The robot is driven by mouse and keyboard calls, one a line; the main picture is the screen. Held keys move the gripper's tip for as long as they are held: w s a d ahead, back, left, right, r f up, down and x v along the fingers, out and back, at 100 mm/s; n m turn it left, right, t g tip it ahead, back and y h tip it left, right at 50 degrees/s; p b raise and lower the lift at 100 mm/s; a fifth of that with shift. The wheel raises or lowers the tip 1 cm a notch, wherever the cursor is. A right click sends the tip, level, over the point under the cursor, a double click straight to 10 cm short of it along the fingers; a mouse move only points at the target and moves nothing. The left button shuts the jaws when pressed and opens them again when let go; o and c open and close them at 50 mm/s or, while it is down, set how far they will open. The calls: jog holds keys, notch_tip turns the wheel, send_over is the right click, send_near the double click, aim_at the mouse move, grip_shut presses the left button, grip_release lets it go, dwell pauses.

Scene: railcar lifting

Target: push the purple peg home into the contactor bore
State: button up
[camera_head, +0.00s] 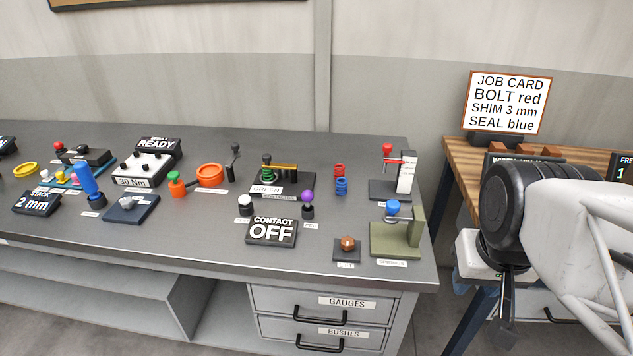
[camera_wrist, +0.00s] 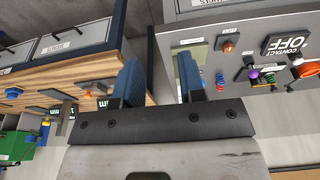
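The purple peg (camera_head: 307,198) stands upright on the grey bench, its round purple head above a dark holder, behind the black CONTACT OFF display (camera_head: 271,231). It also shows in the wrist view (camera_wrist: 253,74). The contactor (camera_head: 298,185) is a dark block with a GREEN label, a green coiled part and a brass bar, just behind and left of the peg. Its bore cannot be made out. My gripper (camera_wrist: 160,80) is open, its two blue fingers apart with nothing between them. It is right of the bench, well away from the peg.
A white-topped peg (camera_head: 245,203) stands left of the purple one. A copper-knobbed LIFT box (camera_head: 347,247), an olive stand with a blue knob (camera_head: 415,238) and red and blue springs (camera_head: 341,184) lie to the right. A wooden table (camera_head: 462,163) adjoins the bench's right.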

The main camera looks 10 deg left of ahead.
jog(key=o, duration=0.5)
jog(key=shift+c, duration=0.2)
jog(key=m+g, duration=0.3)
jog(key=m, duration=1.5)
send_near(307, 191)
jog(key=f, duration=0.5)
jog(key=shift+s+d+f, duration=0.1)
jog(key=shift+s+d, duration=0.25)
jog(key=shift+d, duration=0.05)
jog(key=shift+w+a+f, duration=0.15)
jog(key=shift+a+f, duration=0.1)
jog(key=shift+a, duration=0.05)
